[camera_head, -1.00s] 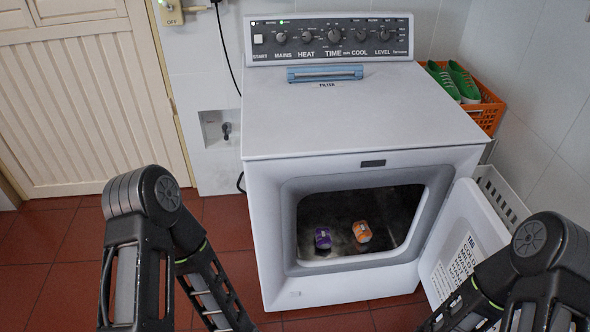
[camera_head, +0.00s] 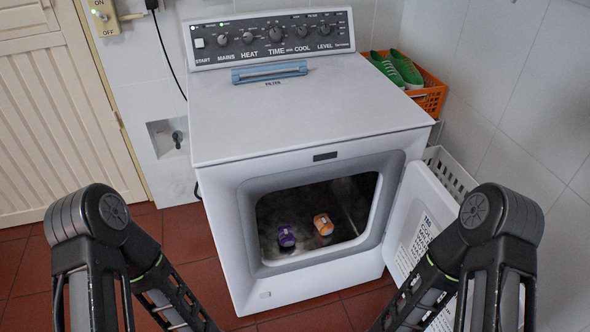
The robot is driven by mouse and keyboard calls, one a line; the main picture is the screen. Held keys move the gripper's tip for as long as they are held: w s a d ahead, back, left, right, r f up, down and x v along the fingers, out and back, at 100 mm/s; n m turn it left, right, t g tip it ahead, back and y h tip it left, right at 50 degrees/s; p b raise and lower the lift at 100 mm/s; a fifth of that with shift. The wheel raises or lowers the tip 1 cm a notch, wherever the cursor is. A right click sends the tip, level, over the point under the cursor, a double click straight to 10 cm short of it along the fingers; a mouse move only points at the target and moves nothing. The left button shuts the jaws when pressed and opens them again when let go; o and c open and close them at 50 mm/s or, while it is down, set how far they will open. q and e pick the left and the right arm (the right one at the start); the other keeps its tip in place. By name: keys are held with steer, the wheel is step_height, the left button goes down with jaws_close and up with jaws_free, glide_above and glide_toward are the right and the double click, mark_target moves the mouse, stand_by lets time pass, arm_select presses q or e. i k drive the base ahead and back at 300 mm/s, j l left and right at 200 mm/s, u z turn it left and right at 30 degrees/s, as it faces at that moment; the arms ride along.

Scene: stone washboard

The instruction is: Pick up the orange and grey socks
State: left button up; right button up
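An orange and grey rolled pair of socks (camera_head: 323,224) lies inside the open dryer (camera_head: 250,215), on the drum floor. A purple and grey rolled pair (camera_head: 286,235) lies just to its left, a small gap apart. My two arms come in at the lower left and lower right, in front of the dryer. Both grippers are below the picture, so their state is hidden.
The dryer door (camera_head: 422,222) hangs open to the right, close to my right arm. A white basket (camera_head: 450,172) stands behind it. An orange crate (camera_head: 430,97) with green shoes (camera_head: 397,68) is at the back right. Red floor tiles (camera_head: 190,232) are clear at left.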

mark_target(323, 224)
steer(key=i+j, duration=0.25)
steer(key=j, duration=0.15)
steer(key=i+j, duration=0.25)
steer(key=j, duration=0.2)
steer(key=i+j, duration=0.25)
steer(key=j, duration=0.15)
steer(key=z, duration=2.3)
steer(key=i+j, duration=0.4)
